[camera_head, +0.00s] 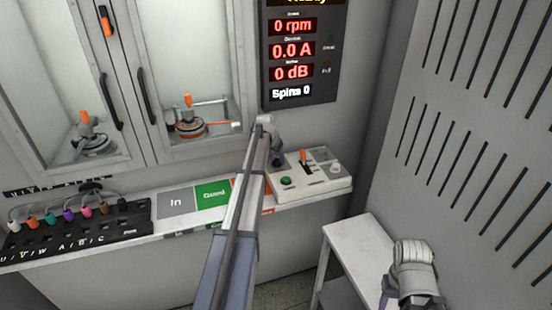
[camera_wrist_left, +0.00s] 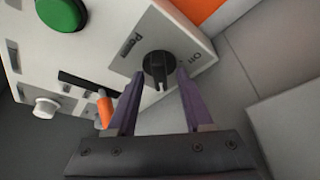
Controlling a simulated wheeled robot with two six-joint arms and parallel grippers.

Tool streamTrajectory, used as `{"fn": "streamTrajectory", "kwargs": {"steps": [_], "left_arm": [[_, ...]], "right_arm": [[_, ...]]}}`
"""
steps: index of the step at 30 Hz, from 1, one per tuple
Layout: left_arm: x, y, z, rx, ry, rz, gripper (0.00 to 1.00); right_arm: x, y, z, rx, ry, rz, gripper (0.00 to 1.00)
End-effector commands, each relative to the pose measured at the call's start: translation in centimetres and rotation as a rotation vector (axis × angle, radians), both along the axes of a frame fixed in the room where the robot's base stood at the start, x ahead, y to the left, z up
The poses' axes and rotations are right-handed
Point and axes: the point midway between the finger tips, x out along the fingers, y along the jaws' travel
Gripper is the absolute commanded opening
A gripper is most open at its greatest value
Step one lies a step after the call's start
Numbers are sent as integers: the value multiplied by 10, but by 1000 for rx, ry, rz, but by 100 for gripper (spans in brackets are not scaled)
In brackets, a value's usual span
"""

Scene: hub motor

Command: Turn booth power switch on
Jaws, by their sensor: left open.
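The booth power switch is a black rotary knob (camera_wrist_left: 158,67) on a white control box (camera_head: 310,187). In the left wrist view its bar points down the picture, with "Power" lettering to its left and a smaller mark to its right. My left gripper (camera_head: 276,160) is at the box's left end in the head view, where the knob is hard to make out. In the left wrist view the open purple fingers (camera_wrist_left: 161,84) have their tips on either side of the knob, with gaps visible. My right arm (camera_head: 413,254) shows at lower right; its fingers cannot be made out.
The box also carries a green button (camera_head: 286,182), an orange lever (camera_head: 303,157) and a white knob (camera_head: 336,168). A display panel (camera_head: 304,55) hangs above, reading zeros. A plug board (camera_head: 75,230) sits left. A white side table (camera_head: 358,243) stands at lower right.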

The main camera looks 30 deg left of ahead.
Motion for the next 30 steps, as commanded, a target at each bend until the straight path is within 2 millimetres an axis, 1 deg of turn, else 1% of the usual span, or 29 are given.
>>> {"fn": "streamTrajectory", "kwargs": {"steps": [5,8,21,25,30], "left_arm": [[-2,0,6,0,0,0,51],[-5,0,14,0,0,0,51],[-27,-2,67,0,0,0,51],[-30,-2,73,0,0,0,51],[-30,-2,72,0,0,0,51]], "right_arm": [[0,0,6,0,0,0,50],[0,0,14,0,0,0,50],[0,0,67,0,0,0,50],[0,0,73,0,0,0,50],[0,0,72,0,0,0,50]]}}
